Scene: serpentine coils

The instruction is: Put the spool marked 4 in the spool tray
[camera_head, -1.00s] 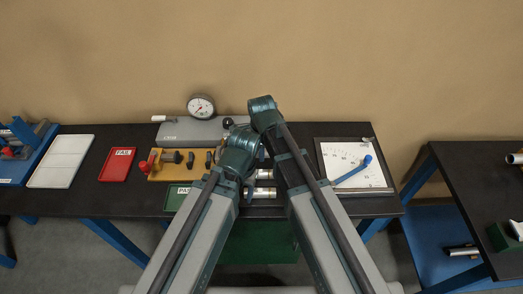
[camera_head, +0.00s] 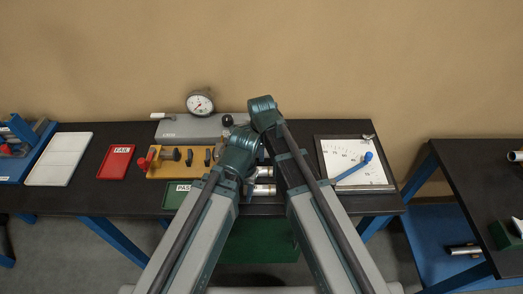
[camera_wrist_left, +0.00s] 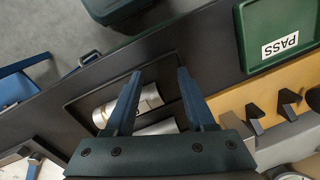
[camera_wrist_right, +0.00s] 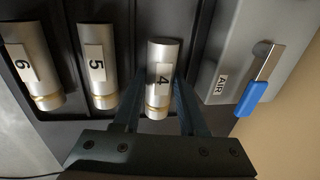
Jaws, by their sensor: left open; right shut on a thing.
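The spool marked 4 (camera_wrist_right: 164,55) is a silver cylinder with a white label and a brassy band near one end. My right gripper (camera_wrist_right: 159,88) is shut on it, one finger on each side. Spools 5 (camera_wrist_right: 97,66) and 6 (camera_wrist_right: 32,65) lie beside it in the dark tray with dividers (camera_wrist_right: 67,60). My left gripper (camera_wrist_left: 159,73) is open and empty over a dark recessed tray (camera_wrist_left: 75,108), where a silver spool (camera_wrist_left: 130,103) and part of another show. In the head view both grippers are mostly hidden by my arms; silver spools (camera_head: 264,190) show between them.
A green PASS tray (camera_head: 178,193), an ochre gauge block (camera_head: 165,172), a red FAIL tray (camera_head: 117,162) and a white tray (camera_head: 60,158) stand to the left. A grey plate with a dial gauge (camera_head: 200,103) is behind. A scale board with a blue lever (camera_head: 352,172) is at right.

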